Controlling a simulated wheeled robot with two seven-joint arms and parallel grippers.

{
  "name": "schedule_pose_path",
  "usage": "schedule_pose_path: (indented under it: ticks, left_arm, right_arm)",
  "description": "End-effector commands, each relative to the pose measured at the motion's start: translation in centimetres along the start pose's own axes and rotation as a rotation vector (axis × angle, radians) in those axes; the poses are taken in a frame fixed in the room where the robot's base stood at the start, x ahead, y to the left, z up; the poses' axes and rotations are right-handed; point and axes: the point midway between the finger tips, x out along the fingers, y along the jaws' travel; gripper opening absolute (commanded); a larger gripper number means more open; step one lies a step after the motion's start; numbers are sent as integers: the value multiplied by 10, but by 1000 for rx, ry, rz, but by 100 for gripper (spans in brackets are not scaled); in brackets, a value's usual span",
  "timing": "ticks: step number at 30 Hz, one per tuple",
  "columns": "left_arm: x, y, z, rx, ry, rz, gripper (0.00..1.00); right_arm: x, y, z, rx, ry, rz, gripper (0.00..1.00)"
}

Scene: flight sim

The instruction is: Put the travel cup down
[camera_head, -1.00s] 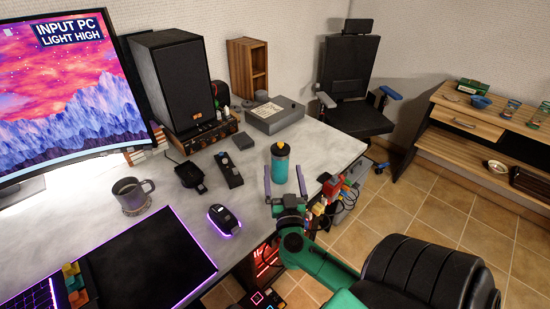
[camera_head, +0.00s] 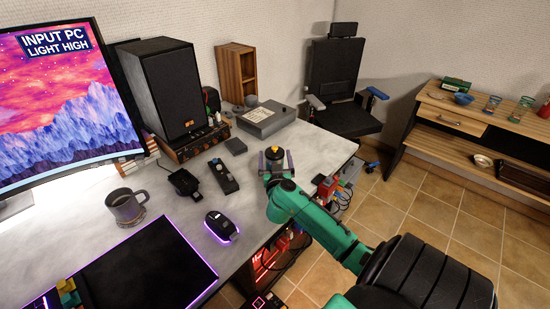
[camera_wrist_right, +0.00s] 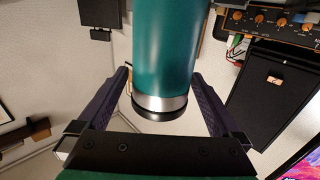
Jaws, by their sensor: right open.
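The travel cup (camera_head: 274,153) is teal with a dark lid and a yellow part on top. In the head view only its top shows, between the fingers of my right gripper (camera_head: 276,162); the gripper and arm hide its body. In the right wrist view, which is upside down, the teal cup body (camera_wrist_right: 165,45) with its metal band and black rim shows between the two purple fingers of the right gripper (camera_wrist_right: 160,75). The fingers are open, with a visible gap on each side of the cup. The cup's base is hidden. My left gripper is out of view.
The grey desk (camera_head: 180,235) holds a mug (camera_head: 125,207), a mouse (camera_head: 221,226), a black controller box (camera_head: 223,176) and a grey device (camera_head: 265,118). A speaker (camera_head: 165,90) stands behind. The desk's right edge is close to the gripper. A chair (camera_head: 335,85) stands beyond.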

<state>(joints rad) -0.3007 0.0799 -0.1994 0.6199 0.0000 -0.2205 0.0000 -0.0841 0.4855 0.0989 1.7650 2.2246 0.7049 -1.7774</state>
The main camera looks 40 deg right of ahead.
Motion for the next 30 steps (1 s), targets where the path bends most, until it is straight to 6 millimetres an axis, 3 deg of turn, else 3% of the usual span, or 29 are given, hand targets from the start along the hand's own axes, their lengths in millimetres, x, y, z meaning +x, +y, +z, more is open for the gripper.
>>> schedule_pose_path:
  ticks: [5, 12, 13, 23, 26, 30]
  left_arm:
    - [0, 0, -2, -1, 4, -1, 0]
    - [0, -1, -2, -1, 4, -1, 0]
    - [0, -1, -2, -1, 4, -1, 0]
    - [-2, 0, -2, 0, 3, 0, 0]
    - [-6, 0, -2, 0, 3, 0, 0]
    - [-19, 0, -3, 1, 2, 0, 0]
  right_arm:
    - [0, 0, 0, -1, 0, -1, 100]
    - [0, 0, 0, 0, 0, -1, 8]
    - [0, 0, 0, -1, 0, -1, 0]
    - [0, 0, -3, 0, 3, -1, 0]
    - [0, 0, -12, 0, 5, -2, 0]
    - [0, 0, -39, -1, 6, -2, 0]
